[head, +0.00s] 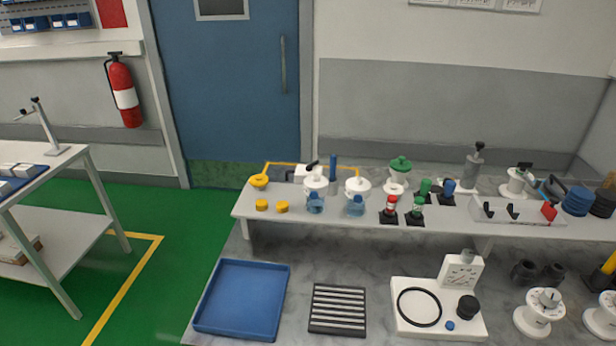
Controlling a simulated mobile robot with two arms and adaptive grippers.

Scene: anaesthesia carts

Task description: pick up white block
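Several small white blocks (23,170) lie on a blue mat (38,178) at the left edge, on a white table; the picture edge cuts off part of the group. A white box-like piece (302,173) also shows on the raised shelf, partly hidden behind a white-topped vessel (316,185). I cannot tell which of these is the white block of the task. Neither of my grippers is in view.
The white side table (62,158) stands left, with green floor (150,290) between it and the marble bench. The bench holds an empty blue tray (240,298), a black slotted rack (338,310) and a white instrument (460,275). Jars and caps crowd the shelf.

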